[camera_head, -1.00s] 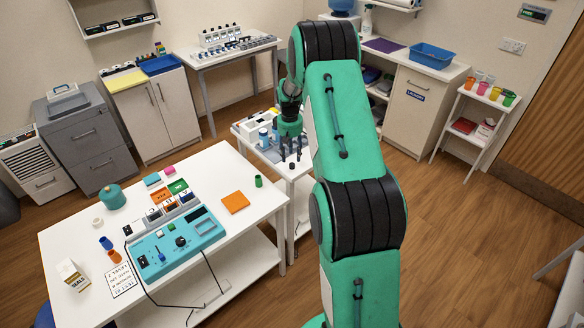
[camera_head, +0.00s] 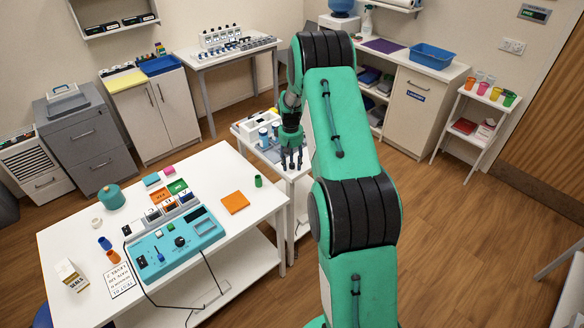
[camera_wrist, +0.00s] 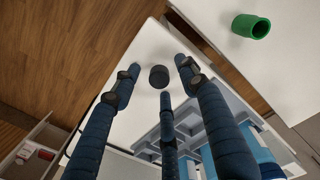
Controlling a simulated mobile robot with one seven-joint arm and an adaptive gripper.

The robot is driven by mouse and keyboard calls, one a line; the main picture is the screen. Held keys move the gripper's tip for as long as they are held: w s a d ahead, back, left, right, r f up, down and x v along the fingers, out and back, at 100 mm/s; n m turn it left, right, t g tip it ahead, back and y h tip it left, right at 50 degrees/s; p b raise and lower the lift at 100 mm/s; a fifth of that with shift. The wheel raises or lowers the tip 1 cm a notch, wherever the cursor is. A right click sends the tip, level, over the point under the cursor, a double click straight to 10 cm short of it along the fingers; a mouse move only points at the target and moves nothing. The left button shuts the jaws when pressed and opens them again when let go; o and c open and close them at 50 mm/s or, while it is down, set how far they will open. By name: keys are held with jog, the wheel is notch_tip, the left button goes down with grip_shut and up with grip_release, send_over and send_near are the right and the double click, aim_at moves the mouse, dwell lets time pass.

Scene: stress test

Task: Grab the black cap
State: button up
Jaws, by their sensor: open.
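The black cap (camera_wrist: 159,76) shows in the wrist view as a small dark round piece on the white top of a small side table (camera_wrist: 140,62). My gripper (camera_wrist: 163,82) is open, and its three blue fingers spread around the cap from above. I cannot tell whether any finger touches it. In the head view my gripper (camera_head: 292,160) points down over the right part of the small table, and the cap cannot be made out there behind the fingers.
A grey rack (camera_wrist: 215,100) with blue-capped containers stands close beside the cap. A green cup (camera_wrist: 250,27) is on the neighbouring white table (camera_head: 225,165), which also holds a teal device (camera_head: 175,242) and an orange square (camera_head: 235,202).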

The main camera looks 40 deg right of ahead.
aim_at(292, 164)
dwell(0.4)
jog(key=c, duration=0.8)
jog(key=shift+r, duration=0.15)
jog(key=shift+r, duration=0.85)
jog(key=shift+s+r+p, duration=0.1)
jog(key=shift+r+p, duration=0.3)
jog(key=shift+r, duration=0.55)
jog(key=s+a, duration=0.2)
jog(key=s, duration=0.2)
jog(key=s+a, duration=0.3)
jog(key=s, duration=0.2)
jog(key=s+a+r+p, duration=0.1)
jog(key=s+a, duration=0.2)
jog(key=s, duration=0.1)
jog(key=shift+s+a+r, duration=0.1)
jog(key=shift+s+a, duration=0.05)
jog(key=shift+s, duration=0.1)
